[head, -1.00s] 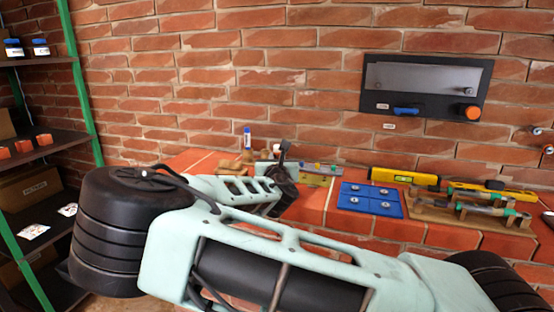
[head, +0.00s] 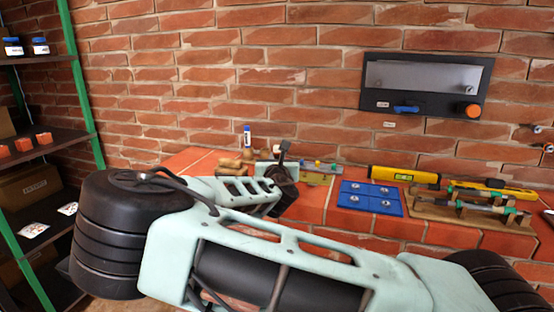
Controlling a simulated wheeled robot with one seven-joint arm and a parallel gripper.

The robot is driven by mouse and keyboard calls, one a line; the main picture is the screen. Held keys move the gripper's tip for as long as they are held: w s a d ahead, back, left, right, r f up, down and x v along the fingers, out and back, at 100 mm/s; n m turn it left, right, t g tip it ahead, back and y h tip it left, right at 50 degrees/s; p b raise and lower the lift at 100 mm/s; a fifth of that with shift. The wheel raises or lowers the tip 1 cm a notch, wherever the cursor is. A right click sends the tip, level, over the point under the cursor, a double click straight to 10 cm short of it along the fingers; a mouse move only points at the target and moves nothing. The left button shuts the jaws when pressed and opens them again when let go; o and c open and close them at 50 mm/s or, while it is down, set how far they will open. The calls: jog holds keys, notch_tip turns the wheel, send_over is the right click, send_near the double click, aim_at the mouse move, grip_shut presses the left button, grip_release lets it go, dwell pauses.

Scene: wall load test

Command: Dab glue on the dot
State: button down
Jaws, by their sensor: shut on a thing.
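My gripper (head: 281,172) is at the far end of my arm, low over the brick bench (head: 312,200). My own arm links hide most of it, and its fingertips are not clear. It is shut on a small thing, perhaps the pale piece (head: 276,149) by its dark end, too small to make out. A white bottle with a blue top (head: 247,138), possibly glue, stands upright to the left of the gripper, apart from it in the picture. I cannot make out a dot; it may be hidden behind my arm.
Wooden pieces (head: 229,163) lie left of the gripper. To its right are a blue plate with several round studs (head: 370,198), a yellow level (head: 404,175) and a wooden tool rack (head: 450,211). A dark panel (head: 427,87) hangs on the brick wall. Shelves (head: 38,150) stand at left.

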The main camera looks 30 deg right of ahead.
aim_at(277, 145)
jog(key=shift+f, duration=0.3)
dwell(0.5)
jog(key=shift+r+p, duration=2.55)
jog(key=shift+r, duration=0.5)
